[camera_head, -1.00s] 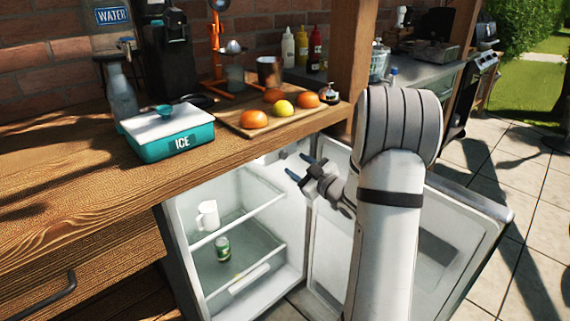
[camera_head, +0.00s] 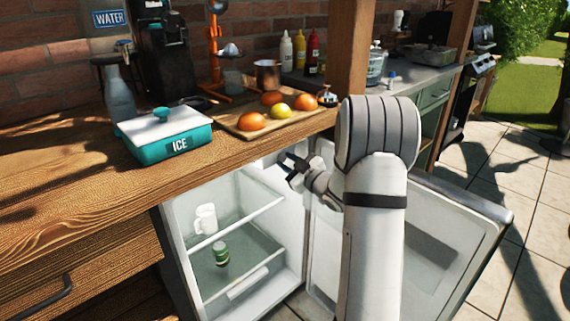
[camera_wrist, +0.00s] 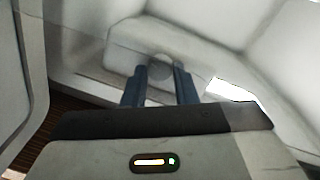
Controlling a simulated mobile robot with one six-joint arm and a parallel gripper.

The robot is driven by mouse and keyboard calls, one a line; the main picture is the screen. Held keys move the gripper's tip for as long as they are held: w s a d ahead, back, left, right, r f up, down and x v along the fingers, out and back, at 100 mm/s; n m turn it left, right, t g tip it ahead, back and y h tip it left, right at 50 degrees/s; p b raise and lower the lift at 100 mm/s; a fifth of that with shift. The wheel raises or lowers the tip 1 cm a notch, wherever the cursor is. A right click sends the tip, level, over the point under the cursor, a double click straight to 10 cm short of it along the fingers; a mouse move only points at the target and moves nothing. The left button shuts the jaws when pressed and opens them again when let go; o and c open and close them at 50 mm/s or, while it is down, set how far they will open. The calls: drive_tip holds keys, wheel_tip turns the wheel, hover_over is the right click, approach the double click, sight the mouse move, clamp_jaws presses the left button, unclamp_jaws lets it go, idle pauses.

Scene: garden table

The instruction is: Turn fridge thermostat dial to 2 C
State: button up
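The thermostat dial (camera_wrist: 160,66) is a small round grey knob on a pale housing (camera_wrist: 125,42) inside the fridge. No scale or number on it is readable. In the wrist view my gripper (camera_wrist: 160,72) has its two blue-grey fingers apart, one on each side of the dial in the picture. I cannot tell whether they touch it or are still short of it. In the head view my gripper (camera_head: 287,164) is at the top right of the fridge (camera_head: 284,238) opening, just under the counter; the dial is hidden there.
The fridge door (camera_head: 410,240) stands open on the right, behind my arm. A white mug (camera_head: 205,219) and a green can (camera_head: 221,253) stand on the fridge shelves. The wooden counter (camera_head: 60,190) overhangs the fridge and holds a teal ice box (camera_head: 160,145) and fruit.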

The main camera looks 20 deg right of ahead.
drive_tip(key=c, duration=0.4)
drive_tip(key=shift+o, duration=0.2)
drive_tip(key=shift+m+p, duration=0.5)
drive_tip(key=shift+f, duration=0.1)
drive_tip(key=shift+a, duration=0.1)
drive_tip(key=o, duration=1)
drive_tip(key=shift+p+v, duration=0.6)
drive_tip(key=shift+v, duration=3.35)
